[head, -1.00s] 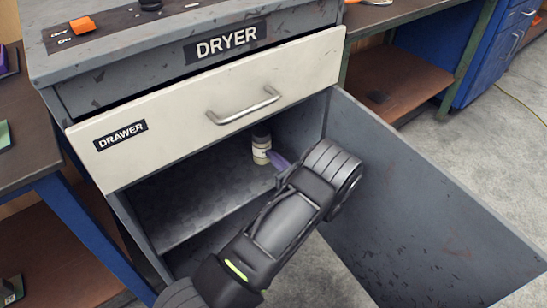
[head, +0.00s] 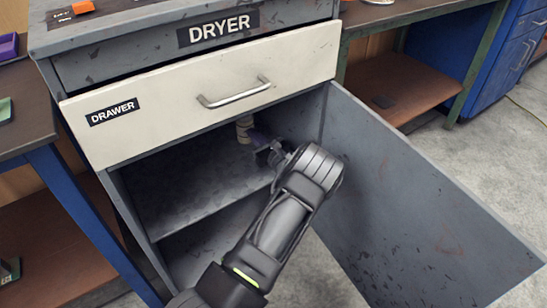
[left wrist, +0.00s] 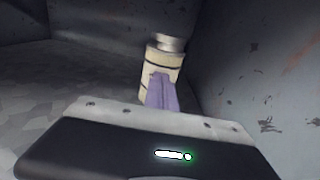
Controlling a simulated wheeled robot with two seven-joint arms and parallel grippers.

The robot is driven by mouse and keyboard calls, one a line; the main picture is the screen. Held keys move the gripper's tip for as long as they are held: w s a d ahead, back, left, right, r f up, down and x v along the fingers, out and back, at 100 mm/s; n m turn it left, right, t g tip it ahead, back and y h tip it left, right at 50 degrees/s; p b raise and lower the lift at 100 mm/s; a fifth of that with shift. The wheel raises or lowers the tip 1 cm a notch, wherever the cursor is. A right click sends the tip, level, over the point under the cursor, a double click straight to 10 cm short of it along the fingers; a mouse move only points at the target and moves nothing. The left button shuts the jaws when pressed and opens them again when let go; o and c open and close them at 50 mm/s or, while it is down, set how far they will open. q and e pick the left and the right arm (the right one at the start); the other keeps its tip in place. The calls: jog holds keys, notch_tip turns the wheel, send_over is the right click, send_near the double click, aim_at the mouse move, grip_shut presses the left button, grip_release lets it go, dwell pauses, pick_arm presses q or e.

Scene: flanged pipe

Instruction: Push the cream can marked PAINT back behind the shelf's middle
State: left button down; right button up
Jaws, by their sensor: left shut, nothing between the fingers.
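The cream can (head: 243,131) stands on the grey shelf (head: 185,195) inside the open cabinet, near its right wall. Its top is hidden by the drawer front in the head view. In the left wrist view the can (left wrist: 164,64) shows a pale lid and dark bands; no lettering can be read. My left gripper (head: 258,138) reaches into the cabinet from the front. Its purple fingers (left wrist: 161,93) are shut and empty, with their tips against or just in front of the can's near side. My right gripper is not in view.
The drawer front (head: 190,100) overhangs the shelf opening. The open door (head: 420,200) stands to the right of my arm. The shelf left of the can is bare. A brown bench (head: 35,110) with blue legs stands at the left.

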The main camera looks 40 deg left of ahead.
pick_arm(q)
jog(key=b+x, duration=0.1)
jog(key=x, duration=0.3)
jog(key=b+x, duration=0.2)
jog(key=x, duration=0.1)
jog(key=shift+w+a+f, duration=0.1)
jog(key=shift+a+f, duration=0.15)
jog(key=shift+a, duration=0.15)
jog(key=shift+w+a+r, duration=0.1)
jog(key=shift+a, duration=0.1)
jog(key=shift+r, duration=0.1)
jog(key=shift+d, duration=0.15)
